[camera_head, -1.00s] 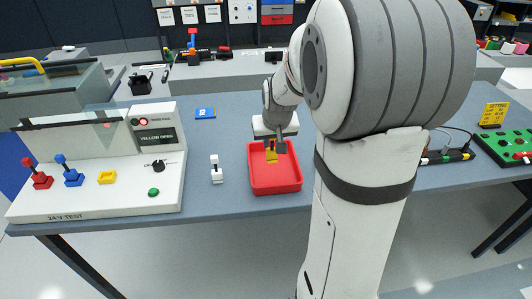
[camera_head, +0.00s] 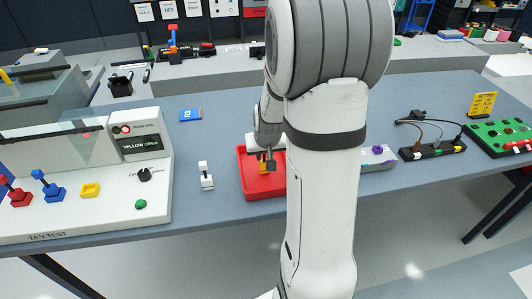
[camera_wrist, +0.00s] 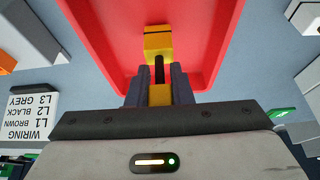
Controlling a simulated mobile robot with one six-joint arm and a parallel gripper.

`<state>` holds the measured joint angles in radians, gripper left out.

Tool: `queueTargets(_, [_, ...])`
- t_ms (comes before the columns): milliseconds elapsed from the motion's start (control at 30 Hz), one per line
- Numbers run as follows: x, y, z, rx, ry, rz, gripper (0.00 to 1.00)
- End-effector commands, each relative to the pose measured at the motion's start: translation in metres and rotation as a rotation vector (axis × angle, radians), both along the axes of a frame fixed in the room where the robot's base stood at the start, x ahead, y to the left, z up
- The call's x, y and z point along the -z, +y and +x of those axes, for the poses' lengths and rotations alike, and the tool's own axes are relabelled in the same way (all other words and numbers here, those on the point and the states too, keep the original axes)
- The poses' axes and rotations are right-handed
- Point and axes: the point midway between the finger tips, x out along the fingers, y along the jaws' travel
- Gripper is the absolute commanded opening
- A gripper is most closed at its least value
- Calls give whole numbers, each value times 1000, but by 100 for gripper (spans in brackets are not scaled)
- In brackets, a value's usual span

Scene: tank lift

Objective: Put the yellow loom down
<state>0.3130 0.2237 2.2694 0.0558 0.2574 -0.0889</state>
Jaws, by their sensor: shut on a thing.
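The yellow loom (camera_wrist: 159,42) is a small yellow piece with a black middle and a second yellow end close to my gripper. My gripper (camera_wrist: 159,88) is shut on it in the wrist view. In the head view my gripper (camera_head: 267,163) is over the red tray (camera_head: 262,193), and a bit of the yellow loom (camera_head: 262,168) shows beside the fingers. The red tray also fills the top of the wrist view (camera_wrist: 100,30). I cannot tell whether the loom touches the tray's floor.
The test stand (camera_head: 100,210) with red, blue and yellow sockets is at the left. A white switch (camera_head: 206,178) stands just left of the tray. A black power strip (camera_head: 432,150) and a green board (camera_head: 500,135) are at the right. My arm hides the table right of the tray.

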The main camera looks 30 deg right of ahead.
Motion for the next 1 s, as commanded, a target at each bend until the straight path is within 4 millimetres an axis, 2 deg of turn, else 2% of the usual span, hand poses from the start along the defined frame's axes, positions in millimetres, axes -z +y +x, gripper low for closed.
queueTargets(400, [7, -1, 0, 0, -2, -1, 0])
queueTargets(433, [6, -1, 0, 0, -2, -1, 22])
queueTargets(667, [5, -1, 0, 1, -2, -1, 41])
queueTargets(1000, [0, -1, 0, 1, -2, -1, 42])
